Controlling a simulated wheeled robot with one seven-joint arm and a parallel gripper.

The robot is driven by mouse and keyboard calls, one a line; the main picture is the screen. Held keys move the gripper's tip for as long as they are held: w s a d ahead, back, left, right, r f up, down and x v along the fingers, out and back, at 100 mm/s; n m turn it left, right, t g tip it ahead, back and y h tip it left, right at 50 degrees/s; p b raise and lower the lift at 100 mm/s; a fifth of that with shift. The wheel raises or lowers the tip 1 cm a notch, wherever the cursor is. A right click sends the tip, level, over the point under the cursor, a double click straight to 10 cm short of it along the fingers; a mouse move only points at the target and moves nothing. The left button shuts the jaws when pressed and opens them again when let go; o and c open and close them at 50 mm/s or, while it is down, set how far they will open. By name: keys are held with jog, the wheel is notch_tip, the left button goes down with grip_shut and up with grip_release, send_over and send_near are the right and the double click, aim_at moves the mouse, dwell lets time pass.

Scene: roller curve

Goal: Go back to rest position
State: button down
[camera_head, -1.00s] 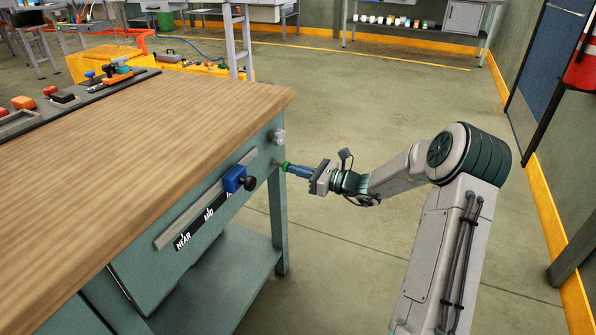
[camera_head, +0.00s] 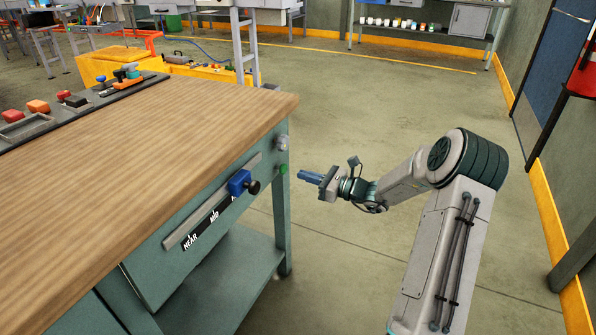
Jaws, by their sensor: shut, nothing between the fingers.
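My gripper (camera_head: 302,175) is shut and empty, with its blue fingers pointing left at the side of the workbench. A green button (camera_head: 283,168) sits on the bench's corner panel, just left of the fingertips. My arm (camera_head: 405,178) reaches in from the lower right, bent at the elbow. No held thing shows in the fingers.
The wooden-topped workbench (camera_head: 150,150) fills the left. On its side are a slider rail with a blue block and black knob (camera_head: 242,183), and a pale knob (camera_head: 282,142). A yellow-edged wall (camera_head: 555,210) stands at right. Open floor (camera_head: 400,95) lies beyond my arm.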

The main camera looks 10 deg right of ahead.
jog(key=p+v, duration=0.2)
jog(key=v, duration=0.8)
jog(key=s+a+r+n+g+h+p, duration=0.4)
jog(key=s+a+r+n+g+p, duration=0.6)
jog(key=s+a+r+n, duration=0.4)
jog(key=s+r+n+t+h+p, duration=0.1)
jog(key=s+r+n+h+p, duration=0.8)
jog(key=r, duration=1)
jog(key=shift+s+r+n+h+p, duration=0.35)
jog(key=shift+s+n+p, duration=1.05)
jog(key=shift+s+p, duration=1.35)
jog(key=shift+s+d+b, duration=0.1)
jog(key=shift+s+b, duration=0.4)
